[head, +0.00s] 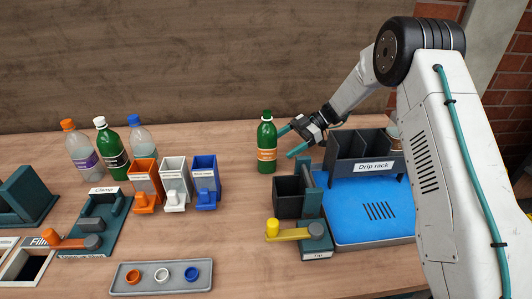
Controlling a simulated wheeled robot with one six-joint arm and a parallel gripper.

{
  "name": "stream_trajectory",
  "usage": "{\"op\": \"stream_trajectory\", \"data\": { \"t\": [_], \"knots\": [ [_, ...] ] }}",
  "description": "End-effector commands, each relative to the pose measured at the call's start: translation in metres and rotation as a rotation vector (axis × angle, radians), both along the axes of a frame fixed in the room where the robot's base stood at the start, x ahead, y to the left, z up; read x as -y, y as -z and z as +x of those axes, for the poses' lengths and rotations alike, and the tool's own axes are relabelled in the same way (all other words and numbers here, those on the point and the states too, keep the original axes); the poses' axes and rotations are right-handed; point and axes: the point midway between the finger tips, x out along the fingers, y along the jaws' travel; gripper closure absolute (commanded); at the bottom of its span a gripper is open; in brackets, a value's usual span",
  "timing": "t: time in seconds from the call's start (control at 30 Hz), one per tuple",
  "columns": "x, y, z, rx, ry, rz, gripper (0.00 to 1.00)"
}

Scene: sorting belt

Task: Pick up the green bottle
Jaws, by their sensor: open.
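A green bottle (266,143) with a green cap and an orange label stands upright on the wooden table, right of centre. My gripper (287,143) is open just to the right of the bottle, with its teal fingers pointing left toward it. One finger is at cap-and-shoulder height and the other is lower, near the label. Whether the fingertips touch the bottle or lie in front of or behind it is hard to tell. A second green bottle (111,151), with a white cap and a dark label, stands at the left.
An orange-capped bottle (79,149) and a blue-capped bottle (141,139) flank the second one. Orange, white and blue bins (205,174) stand centre-left. A dark box and yellow-handled tap (297,233) sit in front of the bottle, with the blue drip rack (365,200) to the right. Table left of the bottle is clear.

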Motion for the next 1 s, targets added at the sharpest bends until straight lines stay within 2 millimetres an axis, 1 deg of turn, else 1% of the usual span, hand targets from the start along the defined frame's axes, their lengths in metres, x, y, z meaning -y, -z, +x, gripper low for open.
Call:
{"op": "stream_trajectory", "data": {
  "t": [0.13, 0.37, 0.6, 0.7, 0.83, 0.87, 0.9, 0.97, 1.0],
  "knots": [
    [-0.015, 0.008, -0.004, 0.003, -0.003, 0.003, 0.13],
    [-0.032, 0.017, -0.012, 0.002, -0.003, 0.001, 0.13],
    [-0.062, 0.030, -0.023, 0.002, -0.003, 0.002, 0.13],
    [-0.066, 0.032, -0.024, 0.003, -0.001, 0.001, 0.13],
    [-0.065, 0.032, -0.024, 0.003, -0.001, 0.001, 0.13],
    [-0.065, 0.032, -0.024, 0.003, -0.001, 0.001, 0.16],
    [-0.065, 0.032, -0.024, 0.003, -0.001, 0.001, 0.27],
    [-0.065, 0.032, -0.024, 0.003, -0.001, 0.001, 0.44],
    [-0.065, 0.032, -0.024, 0.003, -0.001, 0.001, 0.55]
  ]
}}
